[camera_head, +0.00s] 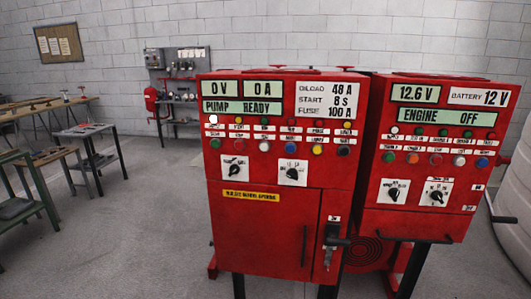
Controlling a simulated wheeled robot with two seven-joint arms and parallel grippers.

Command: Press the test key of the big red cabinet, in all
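The big red cabinet (265,230) stands in the middle, facing me. Its upper panel has displays reading "0 V", "0 A" and "PUMP READY" (241,107). The labels by the keys are too small to read, so I cannot tell which is the test key. Two black rotary switches (234,170) sit lower. Neither of my grippers is in view.
A smaller red cabinet (415,217) reading "ENGINE OFF" stands close on the right. A pale rounded object (514,205) is at the right edge. Tables (85,131) stand on the left. The grey floor (140,225) left of the big cabinet is clear.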

